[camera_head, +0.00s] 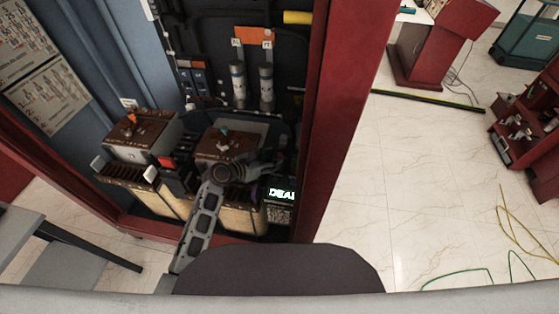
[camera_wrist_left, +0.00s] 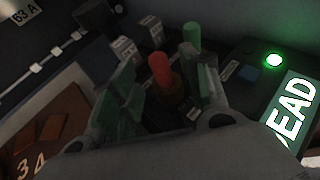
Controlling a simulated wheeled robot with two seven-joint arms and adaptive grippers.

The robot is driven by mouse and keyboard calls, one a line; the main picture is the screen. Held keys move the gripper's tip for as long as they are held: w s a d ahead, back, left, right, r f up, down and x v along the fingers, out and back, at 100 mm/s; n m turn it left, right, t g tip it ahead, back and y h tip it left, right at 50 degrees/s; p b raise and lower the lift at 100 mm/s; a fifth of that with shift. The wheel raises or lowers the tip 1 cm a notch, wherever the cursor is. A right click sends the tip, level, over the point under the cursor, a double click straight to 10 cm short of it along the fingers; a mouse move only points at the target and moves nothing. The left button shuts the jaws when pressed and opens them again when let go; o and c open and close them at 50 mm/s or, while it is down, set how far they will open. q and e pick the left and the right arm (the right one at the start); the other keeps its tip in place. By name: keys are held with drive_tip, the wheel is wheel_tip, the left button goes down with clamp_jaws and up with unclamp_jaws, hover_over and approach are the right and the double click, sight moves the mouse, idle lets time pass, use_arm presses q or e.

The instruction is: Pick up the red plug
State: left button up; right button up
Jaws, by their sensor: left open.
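The red plug (camera_wrist_left: 160,69) stands upright in a dark panel in the left wrist view, with a dark lower part. My left gripper (camera_wrist_left: 158,80) is open, with one finger on each side of the red plug in that view. I cannot tell whether either finger touches it. In the head view my left gripper (camera_head: 270,168) is dark and small at the panel's right side, and the plug cannot be made out there. My right gripper is in neither view.
A green plug (camera_wrist_left: 191,33) stands just behind the right finger. A lit green lamp (camera_wrist_left: 273,60) and a bright display (camera_wrist_left: 293,112) are to the right. The cabinet's red post (camera_head: 335,110) stands right of my arm.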

sight(280, 154)
use_arm(q)
drive_tip(key=shift+x, duration=2.1)
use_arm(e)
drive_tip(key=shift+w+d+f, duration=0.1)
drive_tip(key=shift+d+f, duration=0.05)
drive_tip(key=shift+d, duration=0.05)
use_arm(q)
drive_tip(key=shift+c, duration=0.2)
clamp_jaws()
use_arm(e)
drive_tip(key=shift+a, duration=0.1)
use_arm(q)
drive_tip(key=shift+r, duration=0.1)
drive_tip(key=shift+r, duration=0.4)
wheel_tip(280, 154, up, 8)
drive_tip(key=shift+r+p, duration=0.25)
drive_tip(key=shift+p, duration=0.35)
drive_tip(key=shift+r, duration=0.3)
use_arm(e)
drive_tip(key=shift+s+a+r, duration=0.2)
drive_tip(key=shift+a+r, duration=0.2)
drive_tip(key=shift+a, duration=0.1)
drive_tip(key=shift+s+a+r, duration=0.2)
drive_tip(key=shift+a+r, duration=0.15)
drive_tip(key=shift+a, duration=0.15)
